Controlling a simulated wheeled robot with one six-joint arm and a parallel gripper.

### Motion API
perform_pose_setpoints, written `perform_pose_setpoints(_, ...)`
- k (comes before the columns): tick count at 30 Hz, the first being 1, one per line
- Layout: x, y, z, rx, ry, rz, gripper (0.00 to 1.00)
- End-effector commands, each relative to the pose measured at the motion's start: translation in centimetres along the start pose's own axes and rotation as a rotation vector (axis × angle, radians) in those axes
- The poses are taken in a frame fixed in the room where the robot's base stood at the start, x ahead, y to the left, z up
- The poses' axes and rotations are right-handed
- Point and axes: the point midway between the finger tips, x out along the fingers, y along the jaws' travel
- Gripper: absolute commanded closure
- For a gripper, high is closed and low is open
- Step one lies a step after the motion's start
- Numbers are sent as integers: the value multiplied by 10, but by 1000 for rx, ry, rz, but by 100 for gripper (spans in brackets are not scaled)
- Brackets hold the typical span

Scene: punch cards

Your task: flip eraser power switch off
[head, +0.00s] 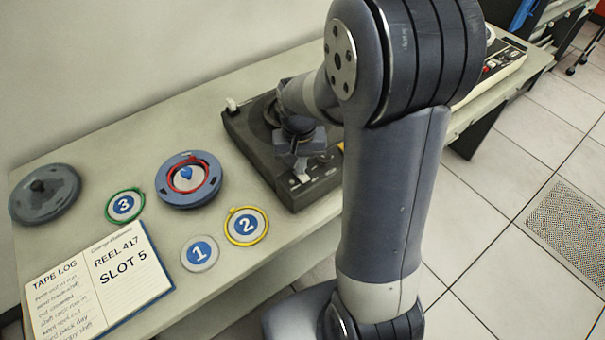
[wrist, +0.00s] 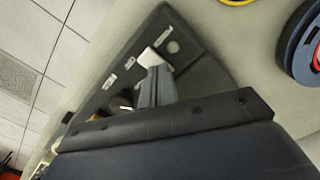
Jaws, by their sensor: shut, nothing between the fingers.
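The eraser (head: 240,138) is a dark box with a round top, standing on the bench in the middle of the head view. Its sloped front panel (wrist: 120,75) shows in the wrist view with small white labels and a round dot near one end. A pale switch (wrist: 150,57) sits on that panel. My gripper (head: 301,166) is shut and empty, pointing down at the panel. In the wrist view its fingertips (wrist: 154,72) are right at the switch, touching or nearly so. Which way the switch is tipped I cannot tell. My arm hides part of the eraser's right side.
On the bench left of the eraser are a blue reel (head: 204,190) with a red ring, a grey reel (head: 43,193), numbered discs (head: 199,254) and a tape log book (head: 98,284). A cream device (head: 494,72) with buttons stands behind my arm at right.

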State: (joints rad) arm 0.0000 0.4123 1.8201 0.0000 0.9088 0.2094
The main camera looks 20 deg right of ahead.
Motion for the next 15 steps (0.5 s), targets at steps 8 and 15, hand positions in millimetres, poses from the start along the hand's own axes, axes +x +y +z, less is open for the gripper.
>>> perform_pose_setpoints(8,-6,0,0,0,-1,0,100)
perform_pose_setpoints(15,-26,0,0,0,-1,0,100)
